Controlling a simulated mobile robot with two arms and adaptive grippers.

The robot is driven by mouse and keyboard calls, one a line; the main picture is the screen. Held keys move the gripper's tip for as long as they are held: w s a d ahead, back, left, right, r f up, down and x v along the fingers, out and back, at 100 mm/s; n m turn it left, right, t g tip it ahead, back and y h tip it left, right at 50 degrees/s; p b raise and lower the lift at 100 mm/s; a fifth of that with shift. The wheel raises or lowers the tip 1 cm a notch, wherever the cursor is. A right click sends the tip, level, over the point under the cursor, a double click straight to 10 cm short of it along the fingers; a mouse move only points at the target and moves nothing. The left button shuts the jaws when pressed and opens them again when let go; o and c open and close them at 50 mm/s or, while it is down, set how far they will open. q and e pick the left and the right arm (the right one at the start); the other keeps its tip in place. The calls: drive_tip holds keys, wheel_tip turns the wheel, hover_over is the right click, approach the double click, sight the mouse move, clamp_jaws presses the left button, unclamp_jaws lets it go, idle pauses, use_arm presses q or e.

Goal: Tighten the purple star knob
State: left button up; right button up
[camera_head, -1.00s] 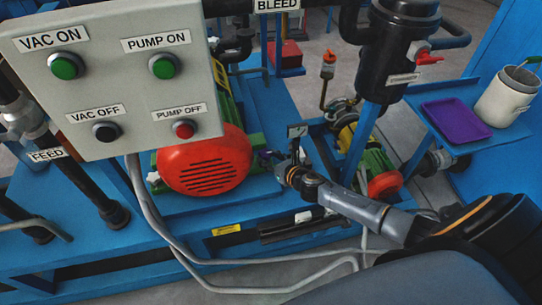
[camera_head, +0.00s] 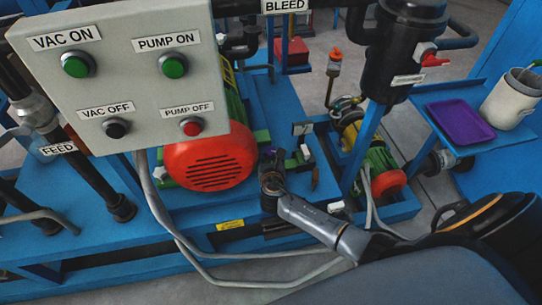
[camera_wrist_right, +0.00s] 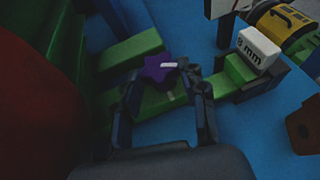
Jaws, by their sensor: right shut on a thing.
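The purple star knob (camera_wrist_right: 157,68) shows in the right wrist view, with a pale mark on its top, above a green strip. My right gripper (camera_wrist_right: 163,80) has one finger on each side of it and is shut on it. In the head view my right gripper (camera_head: 270,160) is just right of the red motor cover (camera_head: 210,162), pointing down, and the knob is mostly hidden there. My left gripper is in neither view.
A white block marked 8 mm (camera_wrist_right: 259,47) and a yellow part (camera_wrist_right: 285,22) lie right of the knob. The control panel (camera_head: 120,85) stands at upper left. A blue shelf with a purple tray (camera_head: 460,120) and a pale pot (camera_head: 508,98) is at right.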

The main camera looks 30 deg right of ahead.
idle(0.3)
drive_tip(key=o, duration=1.2)
drive_tip(key=shift+c, duration=0.2)
drive_tip(key=shift+s, duration=0.1)
drive_tip(key=v, duration=1.2)
drive_tip(key=shift+r, duration=0.1)
